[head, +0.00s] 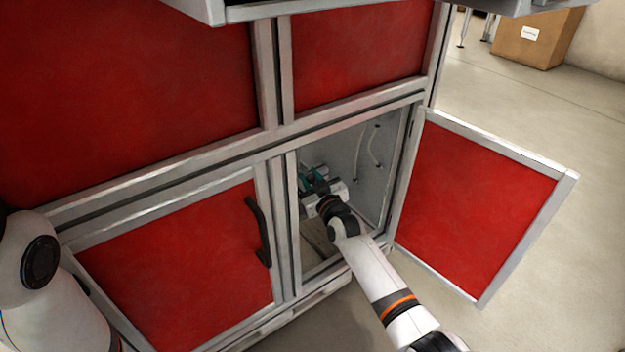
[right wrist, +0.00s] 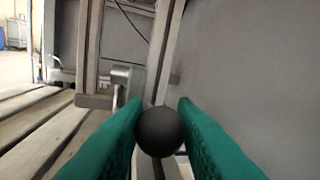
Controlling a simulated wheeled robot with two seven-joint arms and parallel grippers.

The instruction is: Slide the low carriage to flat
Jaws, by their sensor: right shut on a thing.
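My right gripper (head: 314,180) reaches through the open lower right doorway of the red-panelled cabinet. In the right wrist view its two teal fingers (right wrist: 157,128) are shut on a round black knob (right wrist: 158,130), one on each side. Grey metal bars (right wrist: 162,45) stand behind the knob, with a small metal block (right wrist: 125,78) just left of them. I cannot tell which of these parts is the low carriage, and the fingers and knob hide what joins them. In the head view the gripper hides the knob. My left gripper is out of view.
The open red door (head: 475,205) stands out to the right of the doorway. The lower left door (head: 185,270) is closed, with a black handle (head: 258,230). Thin pale hoses (head: 374,145) hang on the compartment wall. Wooden slats (right wrist: 40,125) lie left of the knob.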

